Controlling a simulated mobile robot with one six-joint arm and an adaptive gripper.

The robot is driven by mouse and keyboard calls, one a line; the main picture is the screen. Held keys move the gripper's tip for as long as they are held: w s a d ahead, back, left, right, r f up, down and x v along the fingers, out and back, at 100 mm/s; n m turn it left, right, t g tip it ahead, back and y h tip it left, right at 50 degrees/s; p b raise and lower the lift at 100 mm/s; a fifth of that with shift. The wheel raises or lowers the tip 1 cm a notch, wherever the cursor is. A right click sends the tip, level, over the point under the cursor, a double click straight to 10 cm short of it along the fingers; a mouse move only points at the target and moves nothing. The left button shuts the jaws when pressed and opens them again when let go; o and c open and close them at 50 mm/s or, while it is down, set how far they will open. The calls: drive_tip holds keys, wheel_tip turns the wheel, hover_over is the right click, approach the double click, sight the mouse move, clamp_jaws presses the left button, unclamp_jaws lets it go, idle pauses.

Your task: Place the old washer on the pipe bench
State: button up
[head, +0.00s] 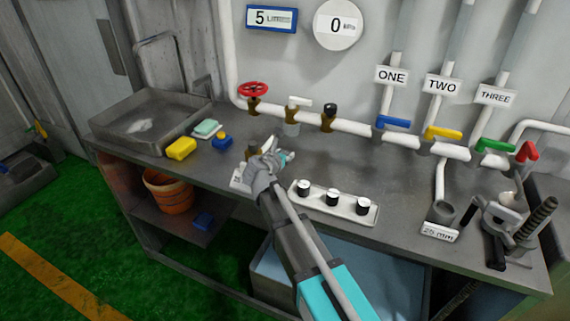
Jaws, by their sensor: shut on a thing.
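My gripper (268,160) is over the middle of the grey pipe bench (330,165), just left of the row of black-and-white knobs. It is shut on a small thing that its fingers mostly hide. I cannot make out an old washer for certain, in the grip or on the bench. A small brown-brass part (249,152) shows at the left of the fingers. I cannot tell whether the fingers touch the brass part or the bench.
A white pipe with a red wheel (254,90) and coloured levers runs along the bench back. A white strip with knobs (333,203) is to the right. A clamp (515,230) stands far right, a tray (150,122) far left, near a yellow sponge (181,148).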

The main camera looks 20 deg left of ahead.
drive_tip(key=shift+f+b, duration=1)
drive_tip(key=shift+f, duration=0.35)
drive_tip(key=shift+f, duration=0.1)
drive_tip(key=o, duration=1.1)
drive_tip(key=shift+c, duration=0.2)
drive_tip(key=shift+s+r, duration=0.2)
drive_tip(key=shift+r, duration=0.05)
drive_tip(key=p+v, duration=0.4)
drive_tip(key=v, duration=0.7)
drive_tip(key=shift+s+r, duration=0.1)
drive_tip(key=shift+s, duration=0.25)
drive_tip(key=shift+s, duration=0.1)
